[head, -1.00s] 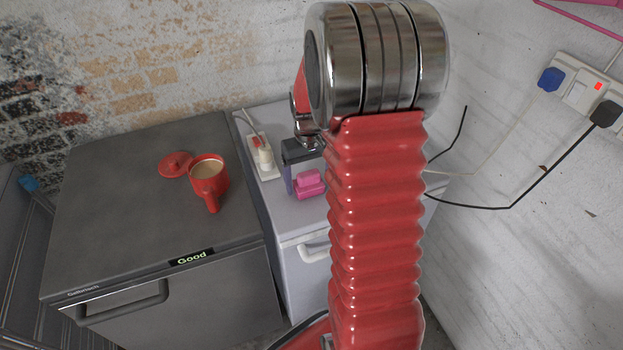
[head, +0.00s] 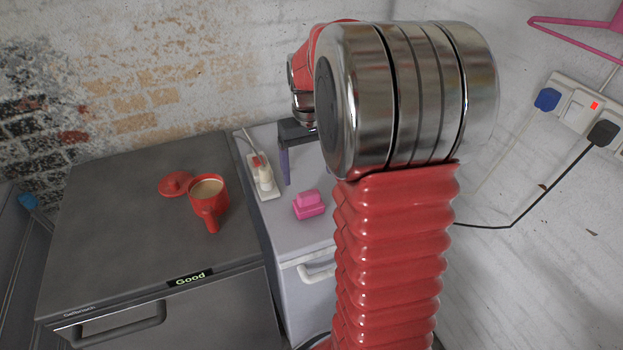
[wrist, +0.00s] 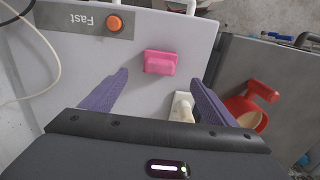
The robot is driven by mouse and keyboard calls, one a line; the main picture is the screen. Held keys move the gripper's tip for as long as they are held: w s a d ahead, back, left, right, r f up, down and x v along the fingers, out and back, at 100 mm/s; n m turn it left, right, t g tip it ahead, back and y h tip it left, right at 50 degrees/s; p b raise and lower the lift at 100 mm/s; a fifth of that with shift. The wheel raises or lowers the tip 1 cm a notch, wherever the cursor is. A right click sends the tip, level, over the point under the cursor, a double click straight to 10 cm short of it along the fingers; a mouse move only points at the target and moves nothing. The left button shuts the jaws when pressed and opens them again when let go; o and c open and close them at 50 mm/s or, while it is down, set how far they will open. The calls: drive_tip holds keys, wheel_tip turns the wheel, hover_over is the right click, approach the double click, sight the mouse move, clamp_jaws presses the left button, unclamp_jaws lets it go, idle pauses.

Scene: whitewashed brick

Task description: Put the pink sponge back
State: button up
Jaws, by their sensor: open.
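The pink sponge (head: 308,204) rests on the pale top of the white cabinet (head: 300,238), a smaller block shape above a wider base. It also shows in the wrist view (wrist: 160,62), just ahead of and between the fingertips, touching neither. My gripper (wrist: 160,80) is open and empty, its two purple fingers spread. In the head view, one purple finger (head: 285,165) and part of the dark gripper body show behind the sponge, towards the wall. My red arm hides the cabinet's right part in that view.
A white power strip (head: 264,178) with a plug lies left of the gripper. A red mug (head: 207,203) of brown drink and a red lid (head: 175,184) stand on the dark grey cabinet (head: 120,220) at left. A "Fast" label with an orange button (wrist: 114,23) shows in the wrist view.

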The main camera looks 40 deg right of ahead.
drive_tip(key=shift+r, duration=0.3)
idle(0.4)
drive_tip(key=s+a+r+n+t, duration=0.1)
drive_tip(key=s+a+r, duration=0.25)
drive_tip(key=a, duration=0.35)
drive_tip(key=s+a+r+t, duration=0.2)
drive_tip(key=s+a+r, duration=0.15)
drive_tip(key=a, duration=0.25)
drive_tip(key=s+a+n+t, duration=0.1)
drive_tip(key=s+a+t, duration=0.1)
drive_tip(key=s+a, duration=0.6)
drive_tip(key=shift+s+a+r+n+t, duration=0.3)
drive_tip(key=shift+s+a+r+n, duration=0.1)
drive_tip(key=shift+s, duration=0.45)
